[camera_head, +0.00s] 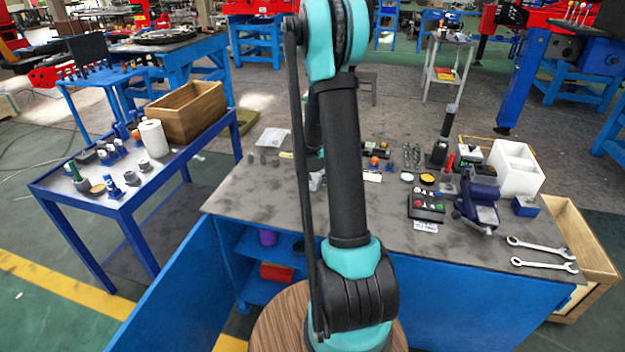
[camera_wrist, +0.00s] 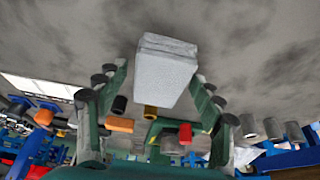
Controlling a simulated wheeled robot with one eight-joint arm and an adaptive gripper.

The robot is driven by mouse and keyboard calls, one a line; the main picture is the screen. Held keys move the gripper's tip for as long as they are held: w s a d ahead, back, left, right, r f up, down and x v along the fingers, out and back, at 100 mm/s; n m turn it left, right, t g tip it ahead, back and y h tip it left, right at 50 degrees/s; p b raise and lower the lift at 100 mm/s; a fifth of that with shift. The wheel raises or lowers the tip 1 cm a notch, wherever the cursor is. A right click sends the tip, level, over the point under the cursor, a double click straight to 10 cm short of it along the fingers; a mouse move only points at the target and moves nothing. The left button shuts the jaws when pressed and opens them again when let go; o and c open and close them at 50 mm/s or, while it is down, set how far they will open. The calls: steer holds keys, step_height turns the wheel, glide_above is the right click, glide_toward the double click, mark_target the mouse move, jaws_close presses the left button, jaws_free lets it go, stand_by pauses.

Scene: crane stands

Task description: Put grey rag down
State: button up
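The grey rag (camera_wrist: 165,76) is a pale, folded, block-shaped bundle in the middle of the wrist view. My gripper (camera_wrist: 161,76) has its two green fingers on either side of the rag, which fills most of the space between the fingertips. It appears shut on the rag, though a narrow gap seems to show at the left finger. Bare grey tabletop shows around the rag; I cannot tell its exact height above it. In the head view my arm hides the gripper, and only a small pale patch shows left of the arm above the workbench (camera_head: 265,205).
The workbench holds a blue vise (camera_head: 478,203), a white box (camera_head: 515,168), a control box (camera_head: 426,206) and two wrenches (camera_head: 540,252). Several small cylinders (camera_wrist: 272,128) stand near the gripper. The bench's front left is clear. A blue side table (camera_head: 120,205) stands left.

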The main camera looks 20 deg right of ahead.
steer(key=v, duration=1.2)
steer(key=s+a+f+n+y, duration=0.1)
steer(key=s+a+n, duration=0.2)
steer(key=s, duration=1)
steer(key=s+a+f+n+y, duration=0.1)
steer(key=s+a, duration=0.5)
steer(key=s, duration=0.7)
steer(key=f+n, duration=0.1)
steer(key=n, duration=0.1)
steer(key=shift+n+y, duration=0.3)
steer(key=shift+n, duration=0.1)
steer(key=shift+s, duration=0.1)
